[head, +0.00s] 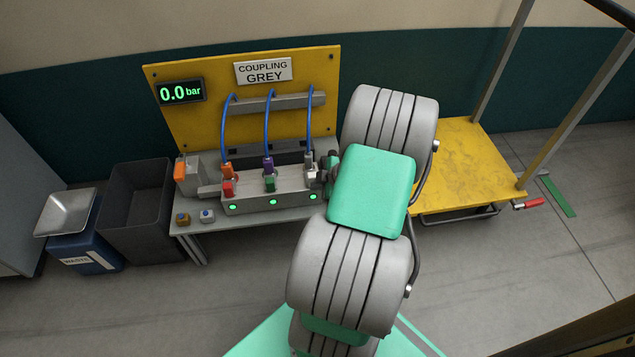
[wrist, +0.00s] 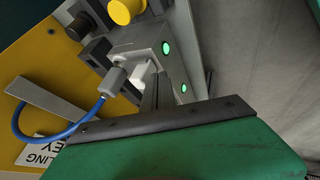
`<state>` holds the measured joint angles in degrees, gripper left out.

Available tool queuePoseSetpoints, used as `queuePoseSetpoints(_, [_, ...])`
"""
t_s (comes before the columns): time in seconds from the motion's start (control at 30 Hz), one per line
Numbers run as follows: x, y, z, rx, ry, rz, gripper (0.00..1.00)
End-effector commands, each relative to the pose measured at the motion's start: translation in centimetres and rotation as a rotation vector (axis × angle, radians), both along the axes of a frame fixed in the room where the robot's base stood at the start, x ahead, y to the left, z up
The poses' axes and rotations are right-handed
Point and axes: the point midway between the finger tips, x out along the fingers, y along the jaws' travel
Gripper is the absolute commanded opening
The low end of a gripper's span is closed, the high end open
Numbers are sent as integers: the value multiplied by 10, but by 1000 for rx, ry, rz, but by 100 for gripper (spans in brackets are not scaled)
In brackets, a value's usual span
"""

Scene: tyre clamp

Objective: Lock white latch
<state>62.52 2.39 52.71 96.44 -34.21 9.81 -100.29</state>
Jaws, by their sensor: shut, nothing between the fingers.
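The white latch (head: 312,177) is at the right end of the grey coupling block (head: 250,201), below the grey plug (head: 309,160) with its blue hose. Part of the white latch (wrist: 142,73) also shows in the wrist view, beside the grey plug (wrist: 113,81). My gripper (head: 325,172) is at the right end of the block, close to the latch and partly hidden by my arm. In the wrist view my gripper's narrow fingers (wrist: 151,95) are shut with nothing between them, pointing at the latch. I cannot tell whether they touch it.
A red latch (head: 228,188) and a green latch (head: 270,184) sit left on the same block, under orange and purple plugs. The yellow panel (head: 200,120) behind has a display (head: 181,92) reading 0.0 bar and a "COUPLING GREY" sign (head: 263,71). Bins stand left.

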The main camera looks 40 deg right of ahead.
Motion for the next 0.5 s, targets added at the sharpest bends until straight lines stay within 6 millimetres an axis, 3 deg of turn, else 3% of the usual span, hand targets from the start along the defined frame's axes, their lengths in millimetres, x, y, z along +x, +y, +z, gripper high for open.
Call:
queuePoseSetpoints(0.1, [-15, 17, 3, 5, 3, 2, 0])
queuePoseSetpoints(0.3, [-45, 13, 46, 2, 2, 0, 0])
queuePoseSetpoints(0.5, [-68, 12, 73, 4, 2, 2, 0])
